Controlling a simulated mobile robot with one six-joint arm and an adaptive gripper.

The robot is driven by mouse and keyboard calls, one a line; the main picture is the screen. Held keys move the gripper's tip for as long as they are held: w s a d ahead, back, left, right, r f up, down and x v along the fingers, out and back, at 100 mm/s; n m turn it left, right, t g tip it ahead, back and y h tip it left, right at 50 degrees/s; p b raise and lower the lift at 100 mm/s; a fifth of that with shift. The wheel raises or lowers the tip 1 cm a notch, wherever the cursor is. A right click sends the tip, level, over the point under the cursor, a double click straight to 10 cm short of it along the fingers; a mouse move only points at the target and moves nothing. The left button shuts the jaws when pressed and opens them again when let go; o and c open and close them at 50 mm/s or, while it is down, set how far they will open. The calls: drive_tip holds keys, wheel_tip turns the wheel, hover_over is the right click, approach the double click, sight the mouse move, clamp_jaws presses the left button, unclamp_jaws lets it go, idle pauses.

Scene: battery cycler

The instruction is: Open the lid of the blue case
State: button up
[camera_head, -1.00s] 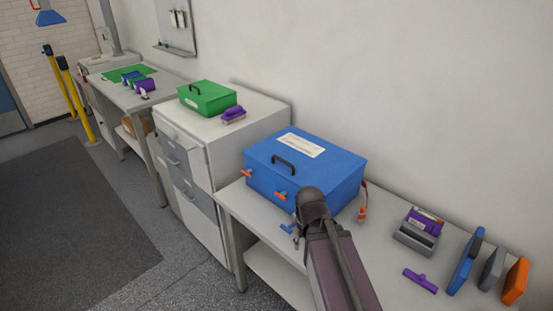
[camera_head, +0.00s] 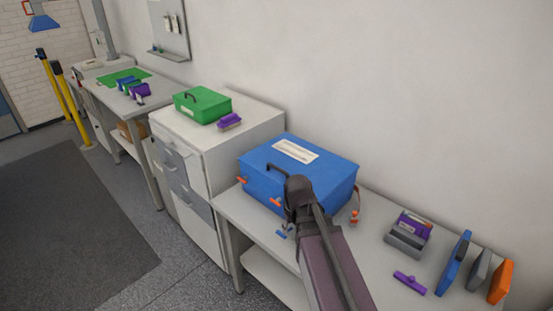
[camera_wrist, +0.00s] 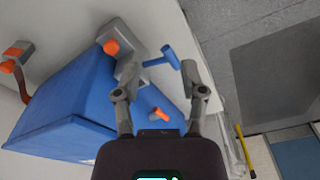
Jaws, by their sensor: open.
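The blue case (camera_head: 335,180) stands on the near bench with its lid down. A white label is on top, and its dark handle (camera_head: 277,168) is partly hidden by my arm. Orange latches (camera_head: 275,203) show on its front. In the wrist view the case (camera_wrist: 75,95) fills the left side, tilted in the picture, with an orange latch piece (camera_wrist: 160,114) near the fingers. My gripper (camera_wrist: 160,74) is open and empty, its fingers close to the case front. In the head view my dark wrist hides part of the front and the fingertips.
A small blue T-shaped item (camera_wrist: 168,56) shows beyond my fingertips. An orange-ended strap (camera_head: 355,215) hangs at the case's right side. A grey holder with a purple block (camera_head: 408,235) and upright coloured plates (camera_head: 456,262) stand further right. A green case (camera_head: 203,104) stands on the drawer cabinet.

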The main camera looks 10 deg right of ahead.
sight(276, 167)
drive_tip(key=w+r+n+t+p, duration=0.4)
drive_tip(key=w+r+n+p, duration=0.2)
drive_tip(key=w+r+p, duration=1)
wheel_tip(276, 167, up, 4)
drive_tip(key=shift+w+d+f+y, duration=0.25)
drive_tip(key=shift+w+d+y, duration=0.15)
drive_tip(key=shift+w, duration=0.65)
drive_tip(key=shift+f, duration=0.15)
drive_tip(key=b+x, duration=1.2)
drive_tip(key=x, duration=0.1)
drive_tip(key=shift+w+f, duration=0.1)
drive_tip(key=shift+f, duration=0.15)
